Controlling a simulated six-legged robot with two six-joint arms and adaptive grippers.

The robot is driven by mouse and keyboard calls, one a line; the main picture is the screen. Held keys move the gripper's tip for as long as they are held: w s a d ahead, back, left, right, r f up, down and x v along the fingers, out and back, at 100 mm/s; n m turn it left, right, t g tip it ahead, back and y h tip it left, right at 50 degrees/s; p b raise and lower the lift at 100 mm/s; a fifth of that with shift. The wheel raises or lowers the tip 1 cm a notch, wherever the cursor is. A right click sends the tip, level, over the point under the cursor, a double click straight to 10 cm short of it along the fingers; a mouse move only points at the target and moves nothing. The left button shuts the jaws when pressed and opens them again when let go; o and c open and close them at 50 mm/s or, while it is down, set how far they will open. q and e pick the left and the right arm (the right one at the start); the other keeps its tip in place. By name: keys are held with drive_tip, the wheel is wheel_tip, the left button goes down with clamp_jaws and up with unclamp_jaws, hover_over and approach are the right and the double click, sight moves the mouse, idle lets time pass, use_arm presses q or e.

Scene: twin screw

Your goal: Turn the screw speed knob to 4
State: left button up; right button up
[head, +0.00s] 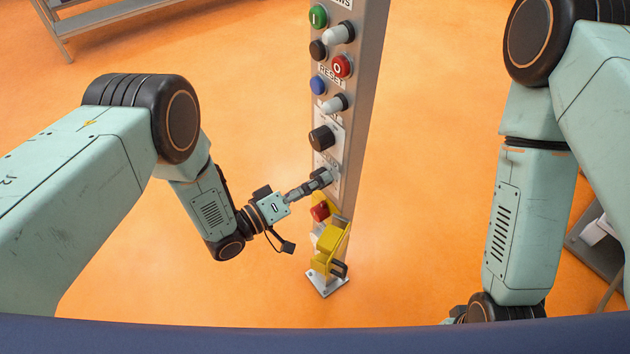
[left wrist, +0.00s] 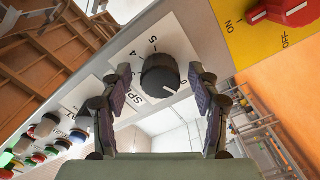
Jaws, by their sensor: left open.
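The screw speed knob (left wrist: 158,75) is a black round knob on a white plate with numbers around it; 4 and 5 can be read, and letters beginning "SP". A white mark on the knob points to the lower right in the left wrist view, away from the 4. My left gripper (head: 325,179) is at the lower part of the grey control post (head: 363,80). It is open, with one finger on each side of the knob; I cannot tell whether they touch it. In the head view the gripper largely hides this knob. My right gripper is not in view.
Another black knob (head: 321,138) sits just above on the post, below several coloured buttons. Below my left gripper are a red switch (head: 320,211) and a yellow bracket (head: 331,240). The red switch's plate reads ON and OFF. The orange floor around the post is clear.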

use_arm(q)
drive_tip(key=shift+w, duration=0.1)
drive_tip(key=shift+c, duration=0.6)
drive_tip(key=c, duration=1.1)
